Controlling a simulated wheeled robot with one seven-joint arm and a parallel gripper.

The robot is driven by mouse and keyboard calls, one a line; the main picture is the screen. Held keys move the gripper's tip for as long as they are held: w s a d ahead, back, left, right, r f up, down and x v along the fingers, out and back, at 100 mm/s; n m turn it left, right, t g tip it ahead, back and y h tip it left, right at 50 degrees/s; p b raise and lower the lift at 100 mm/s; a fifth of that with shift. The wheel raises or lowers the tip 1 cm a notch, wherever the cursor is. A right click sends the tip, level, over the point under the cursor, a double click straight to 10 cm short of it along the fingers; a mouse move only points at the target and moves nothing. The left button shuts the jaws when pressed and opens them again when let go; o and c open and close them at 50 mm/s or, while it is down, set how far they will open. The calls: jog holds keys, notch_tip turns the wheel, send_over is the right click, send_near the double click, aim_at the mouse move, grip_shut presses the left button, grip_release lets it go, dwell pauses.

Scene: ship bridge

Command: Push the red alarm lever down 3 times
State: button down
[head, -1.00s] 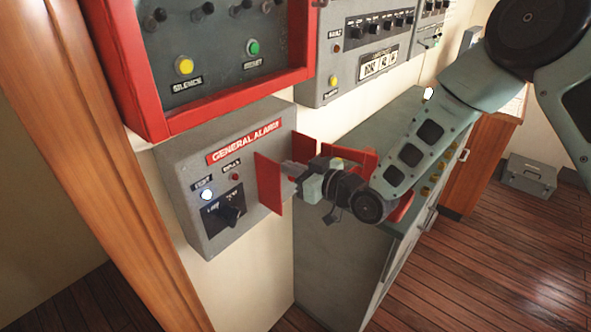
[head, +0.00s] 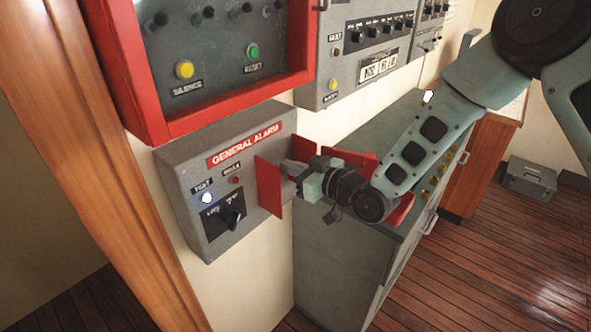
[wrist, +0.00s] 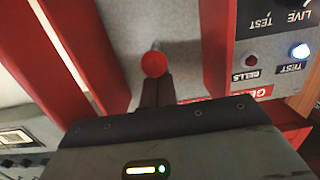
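The red alarm lever shows in the wrist view as a round red knob (wrist: 154,64) on a stem, between red guard plates on the grey general alarm box (head: 190,160). In the head view the lever is hidden behind a red guard plate (head: 269,187) and my gripper (head: 296,170). My gripper reaches between the plates. In the wrist view its two dark fingers (wrist: 157,88) are close together and look shut, with their tips right at the knob. I cannot tell if they touch it.
A red-framed panel (head: 212,105) with buttons juts out just above the alarm box. A grey cabinet (head: 330,265) stands to the right below my arm. A black switch (head: 230,216) and a lit white lamp (head: 207,198) are left of the guard. Open wooden floor (head: 450,290) lies at the right.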

jog(key=shift+r+p, duration=0.6)
jog(key=shift+r, duration=0.95)
jog(key=shift+d, duration=0.1)
jog(key=b+v, duration=0.1)
jog(key=v, duration=0.8)
jog(key=shift+f, duration=0.15)
dwell(0.3)
